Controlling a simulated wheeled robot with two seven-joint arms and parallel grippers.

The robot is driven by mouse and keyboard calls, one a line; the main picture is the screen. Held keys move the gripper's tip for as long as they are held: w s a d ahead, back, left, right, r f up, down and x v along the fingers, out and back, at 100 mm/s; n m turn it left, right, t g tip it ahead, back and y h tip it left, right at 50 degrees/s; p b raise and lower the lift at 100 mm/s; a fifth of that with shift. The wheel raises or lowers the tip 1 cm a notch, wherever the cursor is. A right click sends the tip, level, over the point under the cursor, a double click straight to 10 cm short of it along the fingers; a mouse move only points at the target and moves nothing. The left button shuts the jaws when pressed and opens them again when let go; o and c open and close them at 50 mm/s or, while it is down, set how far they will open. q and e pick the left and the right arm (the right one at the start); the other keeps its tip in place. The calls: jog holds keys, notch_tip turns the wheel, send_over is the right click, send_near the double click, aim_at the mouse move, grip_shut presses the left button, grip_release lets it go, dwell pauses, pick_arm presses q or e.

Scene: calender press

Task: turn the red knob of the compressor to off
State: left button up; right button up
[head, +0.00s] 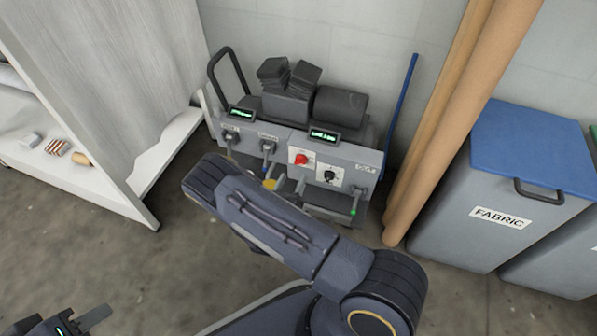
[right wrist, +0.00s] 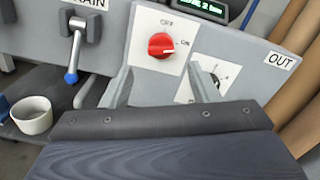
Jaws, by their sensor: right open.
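The red knob (right wrist: 161,46) sits on a white plate on the grey compressor panel (right wrist: 245,58). Its white pointer mark aims right, toward ON; OFF is printed above it. In the head view the red knob (head: 302,159) is left of a black dial (head: 330,175). My right gripper (right wrist: 163,88) is open and empty in front of the panel; its fingers show below the knob to left and right, apart from it. In the head view its arm hides much of it. My left gripper (head: 92,319) is at the bottom left edge, only partly in view, away from the compressor.
A lever with a blue tip (right wrist: 71,76) and a white cup (right wrist: 33,114) are left of the knob. Brown rolls (head: 450,110) and a blue-lidded fabric bin (head: 535,150) stand to the right. A white shelf unit (head: 110,185) stands left. The floor in front is clear.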

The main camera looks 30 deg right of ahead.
aim_at(300, 161)
jog(key=b+x, duration=0.1)
jog(key=x, duration=0.5)
jog(key=shift+d+b, duration=0.15)
jog(key=shift+b, duration=0.25)
jog(key=shift+c, duration=0.4)
jog(key=c, duration=0.9)
